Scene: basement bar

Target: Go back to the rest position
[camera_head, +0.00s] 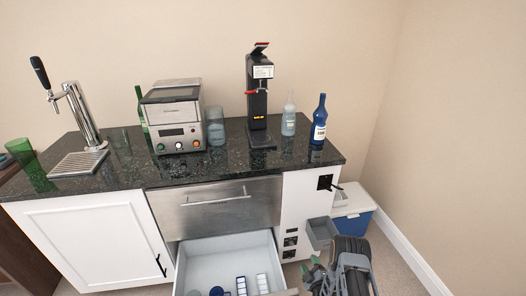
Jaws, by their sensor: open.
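My gripper (314,272) is low at the right of the picture, at the end of my folded dark grey arm. It is open, with nothing seen between its fingers. It is in front of the white cabinet's right part, just right of an open drawer (222,252). Parts of the gripper overlap the arm links, and the bottom edge of the picture cuts off the lower arm.
The drawer juts out, holding blue and white items. A grey bin (322,233) hangs close above my gripper. A blue cooler (352,222) stands behind my arm by the right wall. The dark countertop (110,172) carries a tap, machines, bottles and glasses.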

